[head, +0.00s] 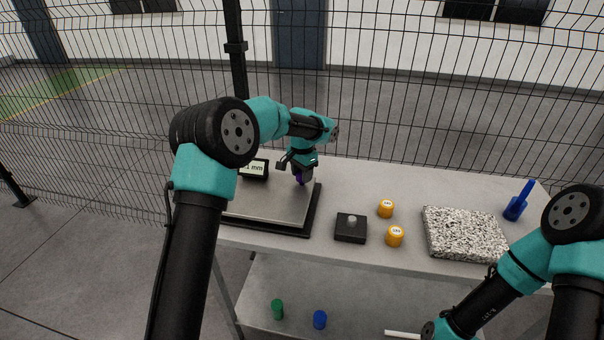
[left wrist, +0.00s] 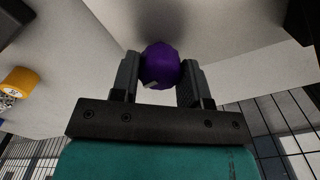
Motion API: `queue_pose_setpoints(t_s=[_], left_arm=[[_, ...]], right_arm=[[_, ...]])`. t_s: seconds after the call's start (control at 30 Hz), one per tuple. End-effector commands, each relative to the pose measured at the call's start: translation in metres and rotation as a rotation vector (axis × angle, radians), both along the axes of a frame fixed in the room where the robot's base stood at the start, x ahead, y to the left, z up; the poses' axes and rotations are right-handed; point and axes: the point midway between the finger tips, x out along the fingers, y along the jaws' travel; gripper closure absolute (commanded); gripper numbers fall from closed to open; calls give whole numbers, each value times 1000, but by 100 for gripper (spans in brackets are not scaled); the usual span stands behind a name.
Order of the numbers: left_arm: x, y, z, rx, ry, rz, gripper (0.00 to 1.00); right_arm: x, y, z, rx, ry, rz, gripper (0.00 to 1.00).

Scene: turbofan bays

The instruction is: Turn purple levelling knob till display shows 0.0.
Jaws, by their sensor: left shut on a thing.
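The purple levelling knob (left wrist: 160,66) sits between the two fingers of my left gripper (left wrist: 158,85) in the left wrist view, and the gripper is shut on it. In the head view the knob (head: 299,179) shows only in part below my left gripper (head: 302,172), at the back right of the levelling plate (head: 268,205). The display (head: 255,168) stands at the back of the plate. My left arm covers its left part, and only the end of the reading, ".1 mm" or similar, shows. My right arm is at the lower right; its fingertips are not in view.
A black block with a grey button (head: 350,228) and two orange weights (head: 386,209), (head: 395,236) stand right of the plate. A speckled slab (head: 464,234) and a blue handled tool (head: 518,202) are further right. Green (head: 277,309) and blue (head: 320,319) cylinders stand on the lower shelf.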

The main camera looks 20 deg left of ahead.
Motion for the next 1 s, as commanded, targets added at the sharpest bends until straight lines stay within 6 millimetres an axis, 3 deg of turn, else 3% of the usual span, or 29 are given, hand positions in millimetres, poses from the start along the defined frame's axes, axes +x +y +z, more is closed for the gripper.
queue_pose_setpoints(t_s=[0.3,0.77,0.8,1.0], left_arm=[[0,0,1,0,-2,-131,82],[0,0,1,0,-2,-149,82],[0,0,1,0,-2,-149,56],[0,0,0,0,-1,-149,37]], right_arm=[[0,0,0,0,0,0,57],[0,0,0,0,0,0,57],[0,0,0,0,0,0,57],[0,0,0,0,0,0,57]])
